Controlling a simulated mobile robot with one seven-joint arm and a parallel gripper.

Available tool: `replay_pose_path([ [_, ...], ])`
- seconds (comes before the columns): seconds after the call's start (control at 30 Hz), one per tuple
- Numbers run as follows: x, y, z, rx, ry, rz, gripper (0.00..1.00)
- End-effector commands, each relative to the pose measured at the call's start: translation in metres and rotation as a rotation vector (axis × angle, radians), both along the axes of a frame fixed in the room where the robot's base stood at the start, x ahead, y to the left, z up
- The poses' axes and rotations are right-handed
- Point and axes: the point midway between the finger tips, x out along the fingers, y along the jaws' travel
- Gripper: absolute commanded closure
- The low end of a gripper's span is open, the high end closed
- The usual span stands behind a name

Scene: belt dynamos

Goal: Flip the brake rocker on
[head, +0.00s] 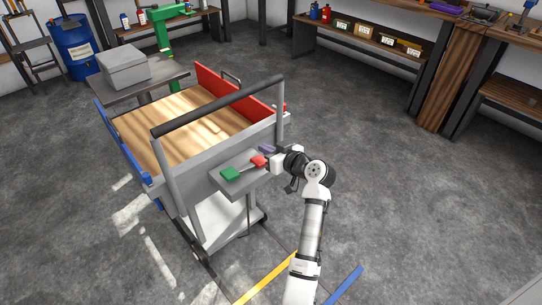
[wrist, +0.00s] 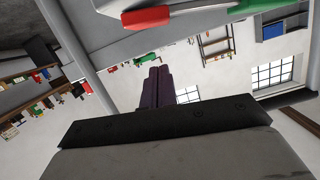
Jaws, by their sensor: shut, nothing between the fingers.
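The brake rocker (head: 244,168) is on a grey panel (head: 222,186) at the handle end of the cart. It has a green pad (head: 230,174) on the left and a red pad (head: 258,161) on the right, joined by a pale bar. I cannot tell surely which pad sits lower. My gripper (head: 266,149) is by the red pad, on its far side; contact cannot be made out. In the wrist view my gripper's dark purple fingers (wrist: 155,88) are together and empty. The red pad (wrist: 146,17) and green pad (wrist: 262,5) show at the top edge, apart from the fingers.
The cart has a wooden bed (head: 180,122), a grey handle bar (head: 218,106), a red side board (head: 232,90) and a blue side board (head: 122,145). The handle stands close to the rocker panel. Workbenches line the walls. The floor right of my arm is clear.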

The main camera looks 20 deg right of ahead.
Motion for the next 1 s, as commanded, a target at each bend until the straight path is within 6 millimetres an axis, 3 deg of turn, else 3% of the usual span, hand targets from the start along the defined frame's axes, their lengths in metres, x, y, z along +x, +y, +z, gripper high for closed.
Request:
replay_pose_path([
  [0.03, 0.005, 0.004, 0.011, -0.001, -0.001, 0.002, 1.00],
  [0.3, -0.056, -0.024, 0.018, -0.001, -0.001, -0.003, 1.00],
  [0.5, -0.080, -0.033, 0.026, -0.001, 0.000, -0.002, 1.00],
  [1.0, -0.087, -0.036, 0.029, 0.000, 0.000, 0.000, 1.00],
])
